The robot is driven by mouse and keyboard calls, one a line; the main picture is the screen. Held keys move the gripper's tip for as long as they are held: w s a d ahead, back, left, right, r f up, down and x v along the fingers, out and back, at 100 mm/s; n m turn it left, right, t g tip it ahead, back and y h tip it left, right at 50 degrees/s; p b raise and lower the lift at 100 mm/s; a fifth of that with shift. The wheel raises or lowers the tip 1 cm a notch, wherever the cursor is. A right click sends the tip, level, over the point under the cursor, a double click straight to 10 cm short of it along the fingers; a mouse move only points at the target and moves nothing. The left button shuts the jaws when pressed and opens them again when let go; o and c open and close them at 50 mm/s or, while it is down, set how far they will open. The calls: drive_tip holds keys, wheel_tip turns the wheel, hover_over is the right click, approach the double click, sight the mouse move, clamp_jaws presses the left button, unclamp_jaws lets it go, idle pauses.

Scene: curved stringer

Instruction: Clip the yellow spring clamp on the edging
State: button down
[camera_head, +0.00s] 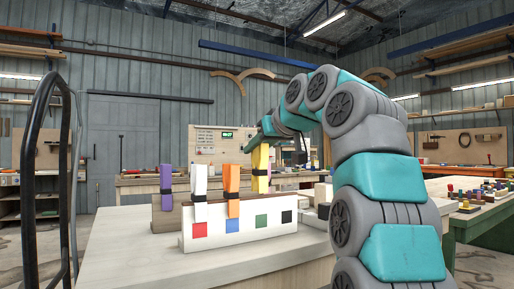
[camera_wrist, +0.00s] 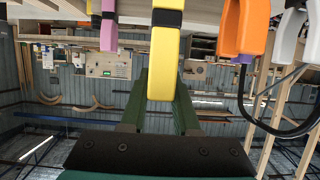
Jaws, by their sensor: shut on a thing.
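The yellow spring clamp (camera_head: 261,160) is upright above the green-square part of a white block (camera_head: 285,234) in the head view. It has a black band near its lower part. My gripper (camera_wrist: 162,80) is shut on the yellow clamp, which shows between its dark green fingers in the wrist view (camera_wrist: 164,60). I cannot tell whether the clamp still touches the block. I cannot make out the edging for certain in either view.
Orange (camera_head: 232,205), white (camera_head: 200,190) and purple (camera_head: 166,185) clamps stand left of the yellow one. A pink clamp (camera_wrist: 108,30) shows in the wrist view. The pale bench top (camera_head: 150,255) is clear at front left. A green table (camera_head: 485,220) with small items stands right.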

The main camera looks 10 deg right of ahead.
sight(257, 166)
drive_tip(key=shift+f, duration=0.25)
drive_tip(key=shift+f+b, duration=1)
drive_tip(key=shift+b, duration=0.1)
drive_tip(key=shift+f, duration=0.15)
drive_tip(key=shift+f+b, duration=0.45)
drive_tip(key=shift+b, duration=0.1)
drive_tip(key=shift+f, duration=0.1)
drive_tip(key=shift+f+b, duration=0.4)
drive_tip(key=shift+b, duration=0.05)
drive_tip(key=c, duration=0.6)
unclamp_jaws()
